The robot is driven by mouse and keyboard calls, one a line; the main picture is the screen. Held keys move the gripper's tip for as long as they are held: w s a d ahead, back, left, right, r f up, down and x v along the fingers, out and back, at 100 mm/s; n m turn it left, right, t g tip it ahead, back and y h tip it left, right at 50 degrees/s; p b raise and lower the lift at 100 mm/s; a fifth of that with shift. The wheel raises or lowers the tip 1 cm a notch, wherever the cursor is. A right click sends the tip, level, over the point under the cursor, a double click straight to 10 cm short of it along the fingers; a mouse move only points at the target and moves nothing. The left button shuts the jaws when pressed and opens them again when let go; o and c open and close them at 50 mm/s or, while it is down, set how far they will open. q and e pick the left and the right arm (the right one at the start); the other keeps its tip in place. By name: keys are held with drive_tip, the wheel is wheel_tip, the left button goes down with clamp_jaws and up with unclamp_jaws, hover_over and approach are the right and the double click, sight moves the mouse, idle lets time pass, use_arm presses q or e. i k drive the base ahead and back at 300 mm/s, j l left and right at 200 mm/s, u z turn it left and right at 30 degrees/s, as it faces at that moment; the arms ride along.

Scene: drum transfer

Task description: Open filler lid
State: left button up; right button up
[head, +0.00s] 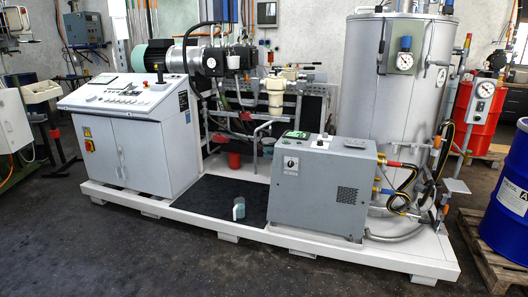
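No gripper of mine shows in the head view. A grey box unit (322,190) stands at the front right of the skid. On its top are a green-lit display (297,134), a small dark upright part (323,136) and a dark flat part (354,142). A tall silver tank (391,95) stands behind it, with a round gauge (404,61) on its front; its top is partly cut off by the picture edge. I cannot tell which part is the filler lid or whether it is open.
A white control cabinet (130,150) stands on the left of the pale skid (320,247). A small light-blue jug (239,208) stands on the black mat (215,199). Hoses (402,195) hang beside the box unit. A blue drum (509,205) is at right. The dark floor in front is clear.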

sight(266, 141)
drive_tip(key=i, duration=1.75)
